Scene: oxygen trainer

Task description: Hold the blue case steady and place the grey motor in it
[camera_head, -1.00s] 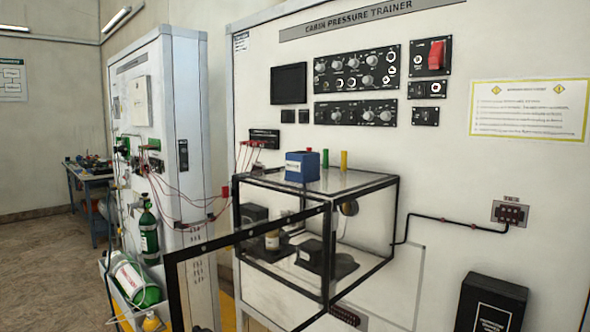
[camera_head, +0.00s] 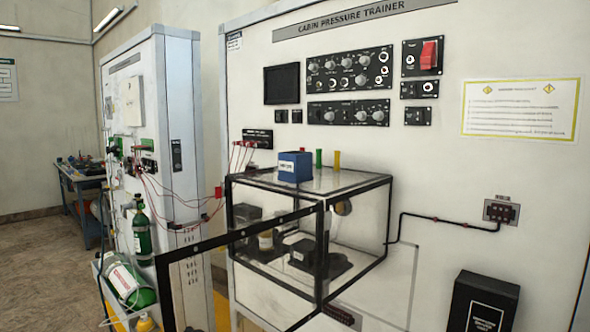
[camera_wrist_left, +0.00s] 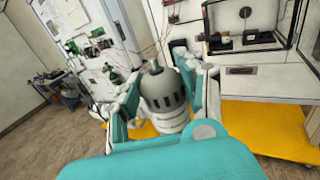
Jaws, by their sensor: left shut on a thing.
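In the left wrist view, the grey motor (camera_wrist_left: 162,91), a ribbed cylinder with a domed top and a short knob, stands between the fingers of my left gripper (camera_wrist_left: 160,83). The gripper is shut on it and holds it well above the floor. In the head view, a blue case (camera_head: 294,167) with a white label sits on top of the clear chamber. Whether the case is open cannot be seen. Neither gripper shows in the head view, and my right gripper is in no view.
The black-framed clear chamber (camera_head: 352,181) juts from the white trainer panel (camera_head: 440,150), with its framed door (camera_head: 238,235) swung out. A green and a yellow post stand near the case. A yellow platform (camera_wrist_left: 262,125) lies below.

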